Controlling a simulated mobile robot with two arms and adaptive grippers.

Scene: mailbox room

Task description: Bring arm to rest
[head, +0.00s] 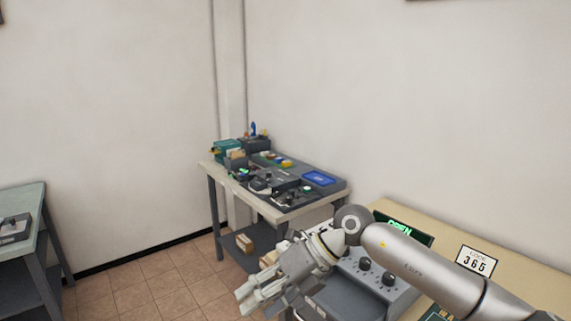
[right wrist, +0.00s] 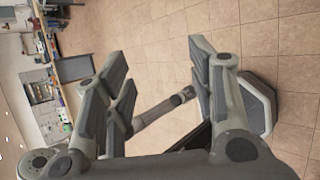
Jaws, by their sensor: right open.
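My right arm (head: 420,262) comes in from the lower right of the head view. Its right gripper (head: 258,290) is at the bottom centre, in the air in front of the grey console, with its fingers spread and nothing between them. In the right wrist view the right gripper (right wrist: 160,78) shows its fingers wide apart over the tiled floor, also empty. My left gripper is not seen in the head view.
A grey console (head: 365,277) with knobs, a green OPEN display (head: 399,227) and a CODE 365 card (head: 476,262) stand on the right-hand table, close to my arm. A workbench (head: 265,209) with devices stands behind. Another table (head: 22,199) is at left. Tiled floor (head: 150,275) between is clear.

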